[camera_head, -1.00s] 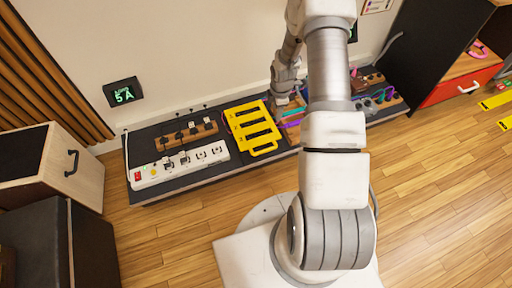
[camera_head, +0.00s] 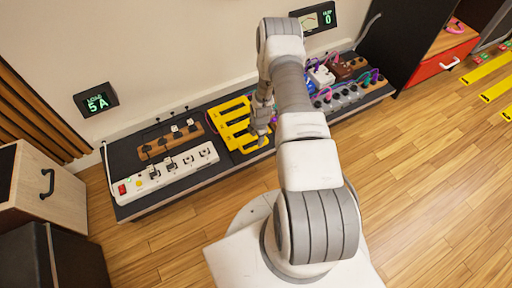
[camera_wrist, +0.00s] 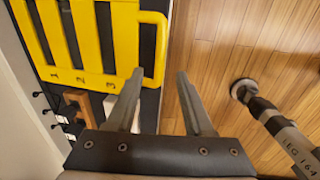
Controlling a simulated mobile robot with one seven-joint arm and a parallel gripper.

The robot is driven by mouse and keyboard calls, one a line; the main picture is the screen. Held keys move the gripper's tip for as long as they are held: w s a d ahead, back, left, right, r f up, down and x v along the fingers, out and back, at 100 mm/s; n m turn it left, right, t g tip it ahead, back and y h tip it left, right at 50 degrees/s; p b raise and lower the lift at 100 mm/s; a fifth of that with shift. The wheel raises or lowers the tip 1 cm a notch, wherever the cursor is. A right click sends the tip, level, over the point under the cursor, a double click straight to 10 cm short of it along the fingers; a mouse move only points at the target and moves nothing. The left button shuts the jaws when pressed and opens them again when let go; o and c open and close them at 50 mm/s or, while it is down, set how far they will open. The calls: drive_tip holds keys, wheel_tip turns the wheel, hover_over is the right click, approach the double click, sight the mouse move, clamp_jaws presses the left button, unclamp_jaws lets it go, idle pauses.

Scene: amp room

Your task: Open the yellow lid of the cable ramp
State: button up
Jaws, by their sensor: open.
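The yellow lid (camera_head: 234,110) of the cable ramp lies on the low dark platform, with dark slots across it. In the wrist view the lid (camera_wrist: 98,30) shows numbers along its edge and a yellow loop handle (camera_wrist: 160,45) on its right side. My gripper (camera_wrist: 160,73) is open and empty. In the wrist view its left finger overlaps the handle loop and its right finger is over the floor, with the handle's outer bar between them. Contact cannot be told. In the head view my gripper (camera_head: 262,138) is at the lid's right side and partly hides it.
A white power strip (camera_head: 165,172) and a wooden block with plugs (camera_head: 170,140) stand left of the lid. Pedals and cables (camera_head: 345,85) are to the right. A wooden-sided cabinet (camera_head: 45,195) is at the left. Floor in front is clear.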

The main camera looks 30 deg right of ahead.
sight(256, 146)
drive_tip(key=f, duration=0.2)
drive_tip(key=f+b, duration=0.1)
drive_tip(key=f, duration=0.2)
drive_tip(key=w+f+b, duration=0.1)
drive_tip(key=f, duration=0.1)
drive_tip(key=shift+f, duration=0.25)
clamp_jaws()
idle(1.1)
